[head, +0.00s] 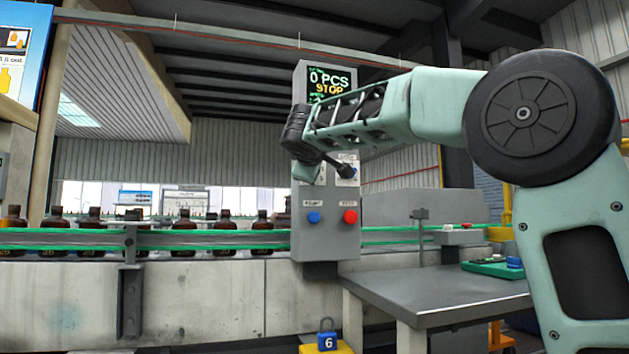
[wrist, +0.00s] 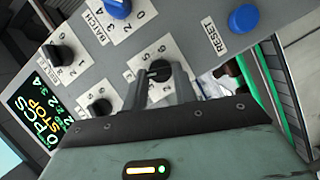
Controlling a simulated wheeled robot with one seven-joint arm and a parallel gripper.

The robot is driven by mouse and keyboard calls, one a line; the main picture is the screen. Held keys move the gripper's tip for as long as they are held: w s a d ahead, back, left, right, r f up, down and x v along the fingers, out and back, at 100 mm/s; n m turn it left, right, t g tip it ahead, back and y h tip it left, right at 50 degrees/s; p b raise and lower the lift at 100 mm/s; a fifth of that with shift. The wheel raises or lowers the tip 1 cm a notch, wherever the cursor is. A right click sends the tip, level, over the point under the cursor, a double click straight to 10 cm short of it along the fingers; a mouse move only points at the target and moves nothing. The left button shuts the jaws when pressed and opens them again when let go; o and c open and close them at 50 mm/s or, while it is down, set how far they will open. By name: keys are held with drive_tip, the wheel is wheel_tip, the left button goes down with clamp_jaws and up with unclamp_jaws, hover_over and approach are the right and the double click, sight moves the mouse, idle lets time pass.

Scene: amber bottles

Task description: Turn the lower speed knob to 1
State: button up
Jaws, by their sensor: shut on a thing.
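A grey control panel (head: 333,235) stands at the conveyor with its display reading 0 PCS and STOP. In the wrist view, my gripper (wrist: 162,82) is shut on a black knob (wrist: 158,71), the lower of two black knobs in its column. The knob sits on a white numbered dial plate. The plate's numbers are partly readable, and its name label is hidden or too small to read. The other black knob (wrist: 99,106) of that column is nearer the display. In the head view, my gripper (head: 345,170) reaches the panel below the display.
A blue knob (wrist: 119,8) marked BATCH and another black knob (wrist: 59,54) are beside the gripped one. A blue RESET button (wrist: 243,18) and a red button (head: 350,217) are lower down. Brown bottles (head: 57,217) line the conveyor. A metal table (head: 430,292) stands right.

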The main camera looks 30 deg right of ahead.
drive_tip(key=shift+s+d+f+m+t+y+b, duration=0.2)
drive_tip(key=shift+m+t+y+b, duration=1.25)
drive_tip(key=shift+m+b, duration=3.3)
drive_tip(key=shift+w+d+f+m+t+y+b, duration=0.2)
drive_tip(key=shift+m+t+y+b, duration=1.55)
drive_tip(key=shift+m, duration=5.5)
drive_tip(key=shift+s+d+f+m+t+y+b, duration=0.3)
drive_tip(key=shift+m+t+y+b, duration=0.8)
drive_tip(key=shift+m+b, duration=3.8)
drive_tip(key=shift+w+m+p, duration=0.1)
drive_tip(key=shift+m+p, duration=0.8)
drive_tip(key=shift+p, duration=0.2)
drive_tip(key=o, duration=1)
drive_tip(key=shift+c, duration=0.2)
